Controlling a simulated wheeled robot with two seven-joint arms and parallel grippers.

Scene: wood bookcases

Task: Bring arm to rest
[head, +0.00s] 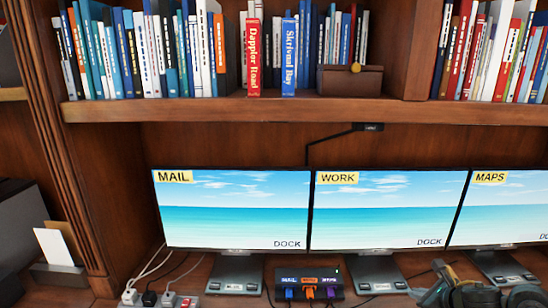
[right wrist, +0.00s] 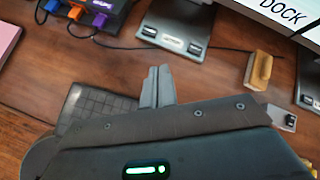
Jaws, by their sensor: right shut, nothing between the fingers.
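My right gripper (head: 436,287) is at the lower right of the head view, in front of the monitors and above the desk. In the right wrist view its two grey fingers (right wrist: 157,86) are pressed together with nothing between them. A dark keyboard-like object (right wrist: 98,108) lies on the desk below and left of the fingers, partly hidden by the gripper body. My left gripper is not in either view.
Three monitors (head: 236,222) stand along the desk back. A dock with coloured plugs (head: 308,284) sits between two stands. A wooden block (right wrist: 260,70) lies right of the fingers. A shelf (head: 250,108) with books spans above. Some bare desk (right wrist: 35,85) shows at left.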

